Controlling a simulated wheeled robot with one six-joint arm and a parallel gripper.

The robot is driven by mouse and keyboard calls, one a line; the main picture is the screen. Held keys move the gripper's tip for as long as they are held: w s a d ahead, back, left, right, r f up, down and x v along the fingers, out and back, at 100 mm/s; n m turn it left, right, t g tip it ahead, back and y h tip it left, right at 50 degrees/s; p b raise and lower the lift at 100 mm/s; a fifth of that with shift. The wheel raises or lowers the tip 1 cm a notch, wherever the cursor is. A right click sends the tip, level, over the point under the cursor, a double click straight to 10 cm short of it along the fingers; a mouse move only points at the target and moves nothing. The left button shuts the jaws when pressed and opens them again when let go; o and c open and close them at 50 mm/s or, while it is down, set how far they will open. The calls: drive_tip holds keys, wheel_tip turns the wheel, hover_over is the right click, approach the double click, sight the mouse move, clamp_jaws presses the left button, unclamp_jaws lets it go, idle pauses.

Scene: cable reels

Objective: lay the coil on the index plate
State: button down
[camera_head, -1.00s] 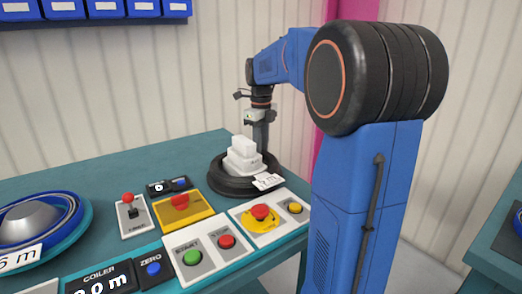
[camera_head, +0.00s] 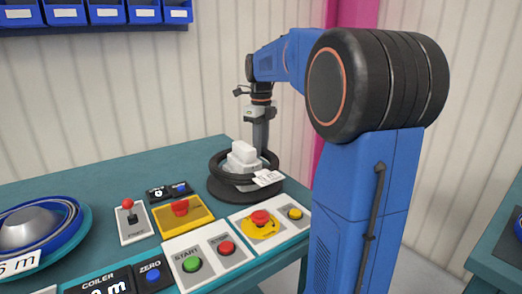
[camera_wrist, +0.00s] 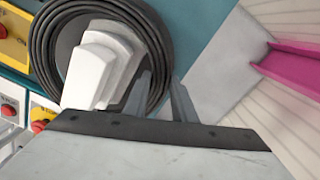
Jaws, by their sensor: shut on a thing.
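A black coil (camera_head: 217,171) rings a white stepped hub (camera_head: 242,157) in the head view, with a white tag (camera_head: 268,178) on its front. In the wrist view the coil (camera_wrist: 45,58) surrounds the hub (camera_wrist: 98,68). My gripper (camera_head: 261,150) points down at the coil's right rear side. Its two fingers (camera_wrist: 163,90) straddle the coil wall and are shut on it. I cannot tell which part is the index plate.
A control panel with start and stop buttons (camera_head: 205,255) lies in front of the base, with a joystick (camera_head: 130,215) to its left. A grey dome with blue cable (camera_head: 35,228) stands at far left. Blue bins (camera_head: 105,10) hang above. The rear left bench is clear.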

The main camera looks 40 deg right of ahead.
drive_tip(key=shift+r, duration=0.2)
idle(0.4)
drive_tip(key=shift+r, duration=2.2)
drive_tip(key=shift+r, duration=0.15)
wheel_tip(320, 180, up, 7)
drive_tip(key=shift+f, duration=0.2)
idle(0.4)
wheel_tip(320, 180, up, 10)
idle(0.9)
